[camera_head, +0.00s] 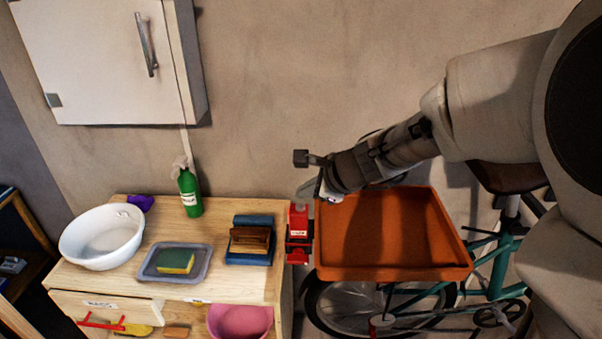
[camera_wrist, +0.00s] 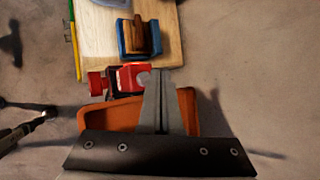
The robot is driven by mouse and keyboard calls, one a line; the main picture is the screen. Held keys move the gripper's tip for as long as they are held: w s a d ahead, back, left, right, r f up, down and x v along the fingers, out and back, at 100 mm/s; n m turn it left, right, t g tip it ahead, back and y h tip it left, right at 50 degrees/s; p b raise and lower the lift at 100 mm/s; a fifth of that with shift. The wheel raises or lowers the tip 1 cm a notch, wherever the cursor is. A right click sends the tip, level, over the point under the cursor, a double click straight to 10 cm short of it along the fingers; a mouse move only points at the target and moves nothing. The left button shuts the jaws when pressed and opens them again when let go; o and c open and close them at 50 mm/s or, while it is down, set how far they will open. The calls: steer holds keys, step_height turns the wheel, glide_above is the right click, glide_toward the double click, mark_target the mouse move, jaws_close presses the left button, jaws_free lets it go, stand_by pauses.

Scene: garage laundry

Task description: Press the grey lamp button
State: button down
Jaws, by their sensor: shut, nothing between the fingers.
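A red block-like thing (camera_head: 298,220), which looks like the lamp, stands beside the right edge of the wooden cabinet, next to the orange tray. In the wrist view the red lamp (camera_wrist: 128,74) has a small round grey spot (camera_wrist: 144,79), apparently the button, just left of my fingertips. My gripper (camera_head: 306,190) is above the lamp at its right in the head view. In the wrist view my gripper (camera_wrist: 161,73) has its grey fingers together, with nothing between them. I cannot tell whether a fingertip touches the button. The button is not clear in the head view.
The orange tray (camera_head: 460,268) lies under my arm, above a teal bicycle (camera_head: 510,268). The wooden cabinet top (camera_head: 215,245) holds a white bowl (camera_head: 100,240), green spray bottle (camera_head: 189,192), sponge tray (camera_head: 150,268) and brush on a blue holder (camera_head: 250,245). A white wall cabinet (camera_head: 100,60) hangs above.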

steer(key=shift+f, duration=0.1)
steer(key=shift+f+b, duration=0.4)
steer(key=shift+b, duration=0.1)
steer(key=shift+f+b, duration=0.45)
steer(key=shift+b, duration=0.05)
stand_by(0.6)
steer(key=shift+r, duration=0.1)
steer(key=shift+r+p, duration=0.85)
steer(key=shift+r, duration=0.1)
step_height(320, 180, up, 6)
steer(key=p, duration=0.5)
